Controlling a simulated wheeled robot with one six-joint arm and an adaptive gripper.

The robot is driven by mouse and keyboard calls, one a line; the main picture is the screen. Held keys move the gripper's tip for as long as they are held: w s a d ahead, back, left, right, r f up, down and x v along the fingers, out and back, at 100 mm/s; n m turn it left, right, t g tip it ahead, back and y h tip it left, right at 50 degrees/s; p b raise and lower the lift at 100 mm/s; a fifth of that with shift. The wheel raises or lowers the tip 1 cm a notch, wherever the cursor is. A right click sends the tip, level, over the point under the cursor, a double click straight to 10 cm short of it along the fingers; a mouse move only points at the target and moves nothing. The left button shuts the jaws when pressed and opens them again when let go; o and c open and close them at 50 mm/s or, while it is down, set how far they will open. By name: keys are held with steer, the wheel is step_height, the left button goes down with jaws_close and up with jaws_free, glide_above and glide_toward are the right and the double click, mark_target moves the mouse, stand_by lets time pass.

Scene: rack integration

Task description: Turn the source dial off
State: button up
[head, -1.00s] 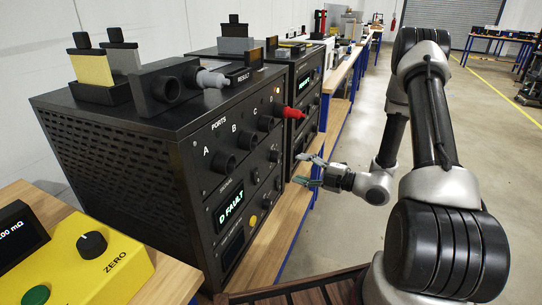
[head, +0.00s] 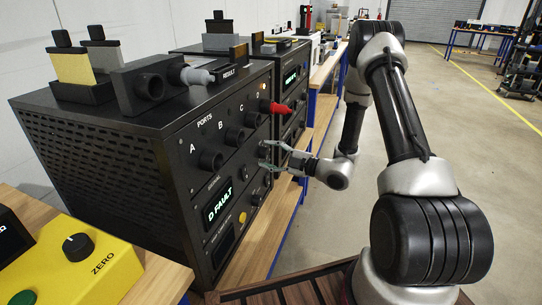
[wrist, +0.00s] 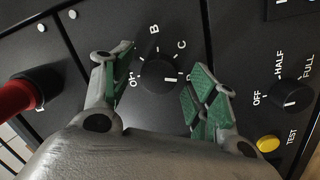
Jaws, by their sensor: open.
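A black dial (wrist: 292,95) marked OFF, HALF and FULL is at the right of the wrist view, beside my gripper. Its white pointer mark is too small to read surely. Another black dial (wrist: 158,77), with B and C among its marks, lies between my fingers in the picture; its white mark is at its right side. No label reading "source" is legible. The fingers (wrist: 164,72) look apart from the lettered dial, but contact is hard to tell.
A red plug (wrist: 15,97) sticks out near my fingers. A yellow TEST button (wrist: 268,144) is below the OFF dial. A yellow box (head: 85,265) stands at front left.

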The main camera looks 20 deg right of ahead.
steer(key=c, duration=1)
